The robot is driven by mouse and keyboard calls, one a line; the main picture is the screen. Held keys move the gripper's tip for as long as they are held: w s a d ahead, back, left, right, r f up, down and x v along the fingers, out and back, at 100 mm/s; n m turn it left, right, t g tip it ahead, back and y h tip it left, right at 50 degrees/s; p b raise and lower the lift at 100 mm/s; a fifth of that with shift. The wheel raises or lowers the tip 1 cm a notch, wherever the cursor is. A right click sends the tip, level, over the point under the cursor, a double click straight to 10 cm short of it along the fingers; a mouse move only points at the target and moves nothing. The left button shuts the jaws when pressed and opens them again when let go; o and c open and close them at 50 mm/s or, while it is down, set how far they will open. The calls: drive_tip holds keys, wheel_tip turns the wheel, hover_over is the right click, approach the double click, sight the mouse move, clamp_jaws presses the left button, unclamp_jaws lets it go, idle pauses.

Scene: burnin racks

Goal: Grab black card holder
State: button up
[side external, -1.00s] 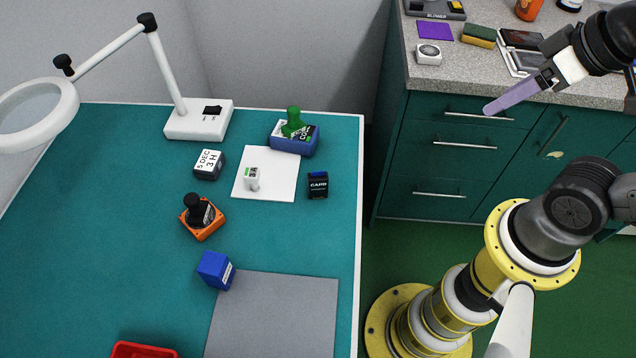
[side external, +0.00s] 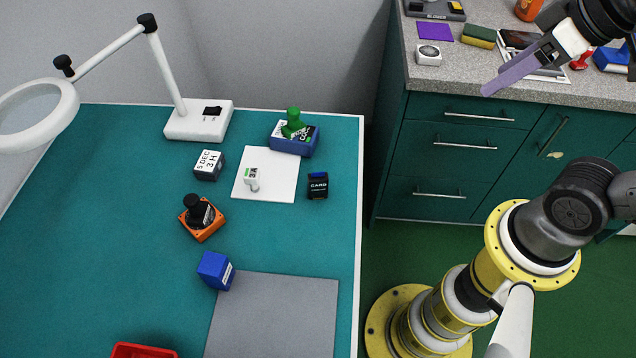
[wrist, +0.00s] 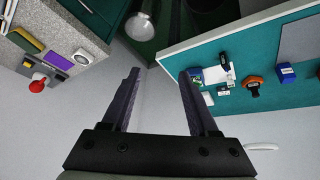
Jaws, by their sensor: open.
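The black card holder (side external: 317,187), marked CARD and with a blue top edge, stands on the teal table near its right edge, right of the white sheet. My gripper (side external: 487,90) is at the upper right, in front of the grey counter, well apart from the card holder. In the wrist view my gripper (wrist: 160,73) shows two long dark fingers spread wide with nothing between them.
Near the card holder are a blue box (side external: 293,142) with a green-handled stamp, a white sheet (side external: 284,183) bearing a small white item, a date block (side external: 209,165) and an orange-based stamp (side external: 202,219). A magnifier lamp (side external: 198,121) stands behind. The counter (side external: 455,75) holds several items.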

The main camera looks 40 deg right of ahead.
drive_tip(key=w+a+r+n+g, duration=0.2)
drive_tip(key=w+a+n, duration=0.25)
drive_tip(key=w, duration=0.35)
drive_tip(key=n+g, duration=0.4)
drive_tip(key=n, duration=0.1)
hover_over(318, 176)
wheel_tip(318, 176, down, 11)
wheel_tip(318, 176, down, 13)
drive_tip(key=shift+f, duration=0.15)
drive_tip(key=shift+c, duration=0.2)
clamp_jaws()
